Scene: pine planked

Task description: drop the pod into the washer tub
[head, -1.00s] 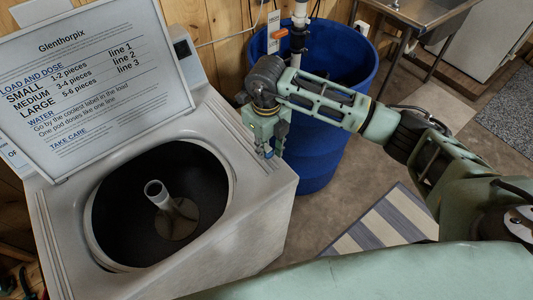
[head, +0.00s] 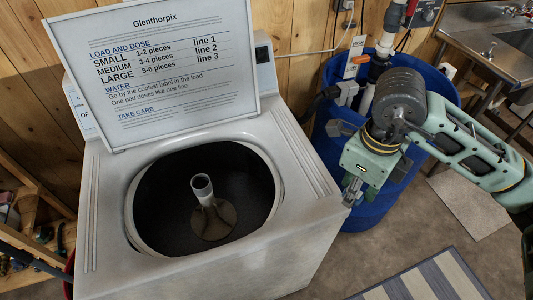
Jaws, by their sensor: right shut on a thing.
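The washer is a white top-loader with its lid up, and its round dark washer tub (head: 160,205) is open, with a pale agitator post (head: 205,200) in the middle. No pod shows in the tub. My right gripper (head: 351,192) points down beside the washer's right front corner, to the right of the tub opening and apart from it. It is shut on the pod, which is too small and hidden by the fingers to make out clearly. My left gripper is not in view.
The raised lid (head: 165,70) bears a printed Glenthorpix dosing chart and stands behind the tub. A blue barrel (head: 335,150) with pipes stands right of the washer, behind my right arm. A metal sink (head: 510,45) is at the far right. A striped rug (head: 425,285) lies in front.

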